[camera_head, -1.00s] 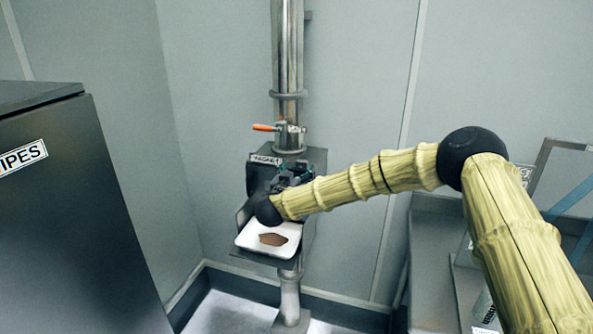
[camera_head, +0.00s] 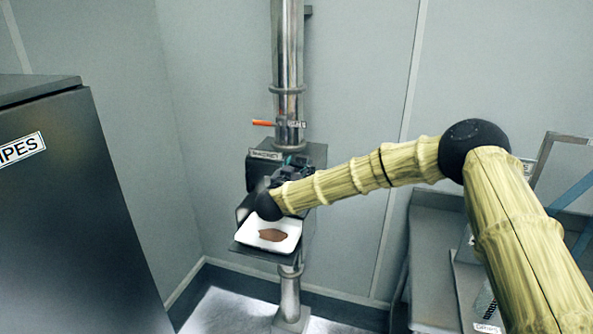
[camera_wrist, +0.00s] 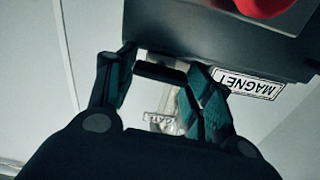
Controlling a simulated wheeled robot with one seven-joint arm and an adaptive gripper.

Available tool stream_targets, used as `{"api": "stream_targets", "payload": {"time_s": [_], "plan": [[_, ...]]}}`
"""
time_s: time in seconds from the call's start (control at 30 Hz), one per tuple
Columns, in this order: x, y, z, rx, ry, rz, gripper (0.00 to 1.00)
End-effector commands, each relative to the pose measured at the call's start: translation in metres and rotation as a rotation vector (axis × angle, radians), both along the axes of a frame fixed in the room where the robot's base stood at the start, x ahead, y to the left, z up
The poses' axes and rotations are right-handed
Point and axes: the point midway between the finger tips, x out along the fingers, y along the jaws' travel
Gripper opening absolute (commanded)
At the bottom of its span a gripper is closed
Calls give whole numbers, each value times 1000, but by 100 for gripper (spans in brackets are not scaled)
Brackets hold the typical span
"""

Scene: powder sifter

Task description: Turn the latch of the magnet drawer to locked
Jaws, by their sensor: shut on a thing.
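The dark magnet drawer housing (camera_head: 314,158) is on the vertical steel pipe, with a MAGNET label (camera_head: 265,155) at its upper left. The label shows upside down in the wrist view (camera_wrist: 246,84), beside the dark housing (camera_wrist: 210,40). My gripper (camera_head: 294,170) is at the front of the housing, mostly hidden by my wrist in the head view. In the wrist view my gripper (camera_wrist: 160,70) is shut on a dark bar (camera_wrist: 160,73) close to the housing. I cannot tell whether this bar is the latch or a handle. A red rounded part (camera_wrist: 265,5) is at the top right.
A white tray (camera_head: 246,238) with brown powder sits on a shelf below my wrist. An orange lever (camera_head: 262,123) is on the pipe above the housing. A dark cabinet (camera_head: 80,220) stands at left, and grey equipment (camera_head: 432,260) stands at right.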

Motion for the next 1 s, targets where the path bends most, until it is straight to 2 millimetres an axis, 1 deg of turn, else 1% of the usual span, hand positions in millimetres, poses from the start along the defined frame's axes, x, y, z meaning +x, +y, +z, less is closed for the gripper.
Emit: {"api": "stream_targets", "payload": {"time_s": [0.03, 0.27, 1.0], "plan": [[0, 0, -3, 26, -10, -1, 28], [0, -1, -5, 203, -69, 0, 28], [-1, -4, -8, 873, -287, -2, 28]]}}
